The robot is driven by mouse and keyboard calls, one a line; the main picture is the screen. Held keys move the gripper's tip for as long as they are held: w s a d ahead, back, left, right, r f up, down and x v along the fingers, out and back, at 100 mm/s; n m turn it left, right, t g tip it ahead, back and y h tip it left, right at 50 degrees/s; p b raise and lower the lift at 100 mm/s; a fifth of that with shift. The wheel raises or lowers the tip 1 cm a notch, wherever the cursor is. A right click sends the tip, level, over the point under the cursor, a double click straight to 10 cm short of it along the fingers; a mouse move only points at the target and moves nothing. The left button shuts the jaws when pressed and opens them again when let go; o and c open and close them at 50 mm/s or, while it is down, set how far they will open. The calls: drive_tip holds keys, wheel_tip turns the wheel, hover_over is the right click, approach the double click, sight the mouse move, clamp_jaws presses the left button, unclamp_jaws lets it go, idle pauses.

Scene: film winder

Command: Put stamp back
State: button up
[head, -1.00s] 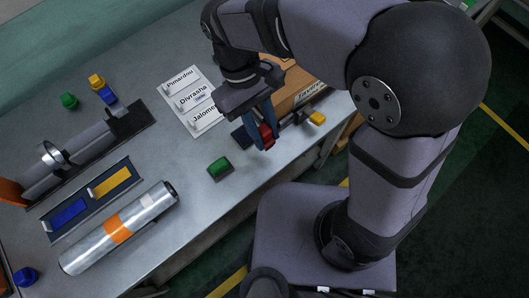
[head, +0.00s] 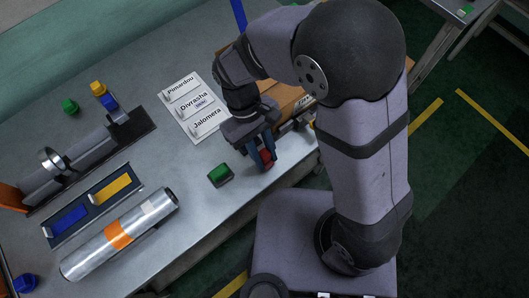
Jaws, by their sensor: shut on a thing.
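My gripper (head: 262,160) points down over the front edge area of the grey table. It is shut on a small red stamp (head: 266,157), only partly visible between the fingers. I cannot tell whether the stamp touches the table. A green block on a dark base (head: 220,175) lies just left of the gripper. A white sheet (head: 193,107) with the names Pimardou, Divrasha and Jalomera lies behind the gripper. A small mark shows by Divrasha. A brown box (head: 285,97) and a small rack (head: 298,122) beside it are partly hidden by my arm.
A silver roll with an orange band (head: 120,236) lies at the front left. Behind it are a dark tray (head: 92,205) with blue and yellow pieces and a winder (head: 80,160).

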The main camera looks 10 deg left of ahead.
drive_tip(key=shift+f, duration=0.25)
drive_tip(key=o, duration=0.8)
drive_tip(key=shift+o, duration=0.2)
drive_tip(key=shift+r, duration=0.1)
drive_tip(key=b+v, duration=0.1)
drive_tip(key=v, duration=1.1)
drive_tip(key=shift+s+r, duration=0.1)
drive_tip(key=shift+r, duration=0.05)
drive_tip(key=d+f+m+t+y+p, duration=0.1)
drive_tip(key=d+m, duration=0.3)
drive_tip(key=d, duration=0.6)
drive_tip(key=d+f+m+t+y+p, duration=0.2)
drive_tip(key=d+f+m, duration=0.2)
drive_tip(key=d, duration=0.7)
drive_tip(key=shift+s+d+m, duration=0.2)
drive_tip(key=shift+m, duration=0.3)
